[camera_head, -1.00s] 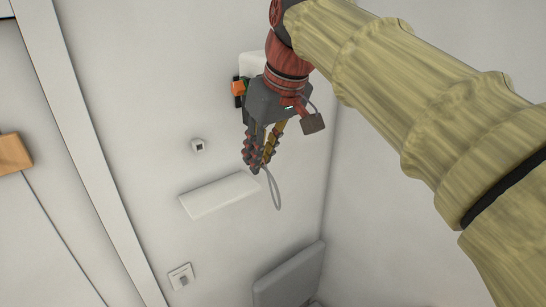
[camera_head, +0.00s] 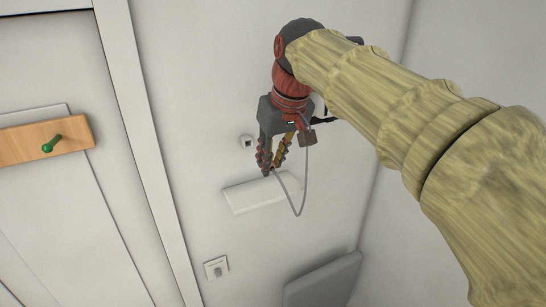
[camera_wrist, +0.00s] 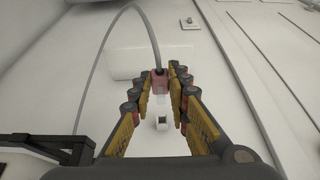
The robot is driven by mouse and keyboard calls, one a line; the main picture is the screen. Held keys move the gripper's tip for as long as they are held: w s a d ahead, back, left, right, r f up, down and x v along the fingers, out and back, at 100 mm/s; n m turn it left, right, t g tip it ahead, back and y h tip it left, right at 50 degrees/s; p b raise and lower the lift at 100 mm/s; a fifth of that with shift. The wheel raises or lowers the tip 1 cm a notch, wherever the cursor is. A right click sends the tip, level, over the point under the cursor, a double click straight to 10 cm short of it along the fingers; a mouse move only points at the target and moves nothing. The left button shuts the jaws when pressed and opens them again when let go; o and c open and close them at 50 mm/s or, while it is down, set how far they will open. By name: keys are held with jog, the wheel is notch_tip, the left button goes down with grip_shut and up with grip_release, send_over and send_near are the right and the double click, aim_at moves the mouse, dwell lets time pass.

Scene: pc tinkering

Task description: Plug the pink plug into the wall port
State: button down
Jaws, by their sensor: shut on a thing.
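My gripper (camera_head: 270,172) points down the wall in the head view. In the wrist view my gripper (camera_wrist: 160,82) is shut on the pink plug (camera_wrist: 160,80), held between the fingertips. A grey cable (camera_wrist: 133,12) runs from the plug and arcs up and left; it also hangs in a loop in the head view (camera_head: 303,190). The small white wall port (camera_head: 246,142) is just left of my gripper in the head view. In the wrist view the port (camera_wrist: 162,123) shows between the fingers, below the plug in the picture and apart from it. The plug cannot be made out in the head view.
A white shelf (camera_head: 255,196) is on the wall below my gripper. A wall switch or socket plate (camera_head: 216,268) and a grey backrest (camera_head: 322,282) are lower. A wooden board with a green peg (camera_head: 45,140) is at left. Bare wall surrounds the port.

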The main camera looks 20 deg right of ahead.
jog(key=shift+f, duration=0.1)
dwell(0.4)
jog(key=shift+w+a+p, duration=0.2)
jog(key=shift+w+p, duration=0.25)
jog(key=shift+w, duration=0.45)
jog(key=shift+w+a+p, duration=0.15)
jog(key=shift+w+p, duration=0.25)
jog(key=shift+w, duration=0.55)
jog(key=shift+w+a+p, duration=0.2)
jog(key=shift+w+p, duration=0.25)
jog(key=shift+w, duration=0.45)
jog(key=shift+w+a+p, duration=0.2)
jog(key=shift+w+p, duration=0.25)
jog(key=shift+w, duration=0.5)
jog(key=shift+w+a+p, duration=0.2)
jog(key=shift+w+p, duration=0.2)
jog(key=shift+w, duration=0.55)
jog(key=c, duration=2)
grip_release()
jog(key=shift+w, duration=0.15)
jog(key=shift+c, duration=0.2)
jog(key=o, duration=0.4)
jog(key=shift+v, duration=2.55)
